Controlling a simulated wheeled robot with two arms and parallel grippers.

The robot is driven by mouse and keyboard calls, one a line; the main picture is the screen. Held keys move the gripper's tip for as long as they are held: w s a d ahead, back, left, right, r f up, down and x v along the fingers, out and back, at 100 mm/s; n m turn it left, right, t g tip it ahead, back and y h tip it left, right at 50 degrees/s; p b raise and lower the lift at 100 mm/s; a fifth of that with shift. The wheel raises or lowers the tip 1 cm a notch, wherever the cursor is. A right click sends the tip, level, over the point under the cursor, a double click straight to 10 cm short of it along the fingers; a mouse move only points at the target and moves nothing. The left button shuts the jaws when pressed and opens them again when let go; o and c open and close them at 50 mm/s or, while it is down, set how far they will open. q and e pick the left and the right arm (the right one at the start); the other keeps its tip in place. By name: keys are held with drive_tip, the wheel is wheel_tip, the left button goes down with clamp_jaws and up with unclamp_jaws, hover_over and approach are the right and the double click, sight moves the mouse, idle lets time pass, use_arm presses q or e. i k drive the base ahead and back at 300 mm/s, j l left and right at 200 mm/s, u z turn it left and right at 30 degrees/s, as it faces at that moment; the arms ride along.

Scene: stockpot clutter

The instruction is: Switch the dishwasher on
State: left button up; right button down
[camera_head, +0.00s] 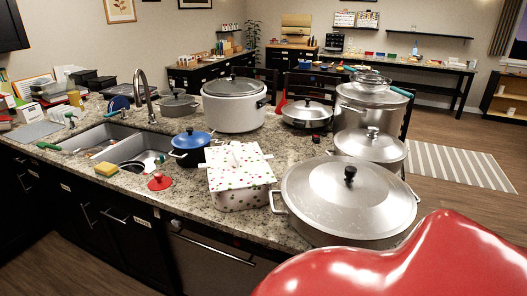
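The dishwasher (208,262) is built in under the counter at the lower middle of the head view. Its front is dark, with a long horizontal bar handle (212,247) near the top. The door looks shut. The counter edge is right above it, and I cannot make out any button or light. The lower part of the front is cut off by the picture's bottom edge. Neither of my grippers is in view.
The granite counter (150,193) is crowded: a large lidded pot (340,190), a dotted white box (238,185), a blue-lidded pot (190,145), a red lid (160,182). A sink (110,140) is at left. A large glossy red surface (420,265) blocks the lower right.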

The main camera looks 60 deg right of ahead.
sight(156, 211)
drive_tip(key=z, duration=1.5)
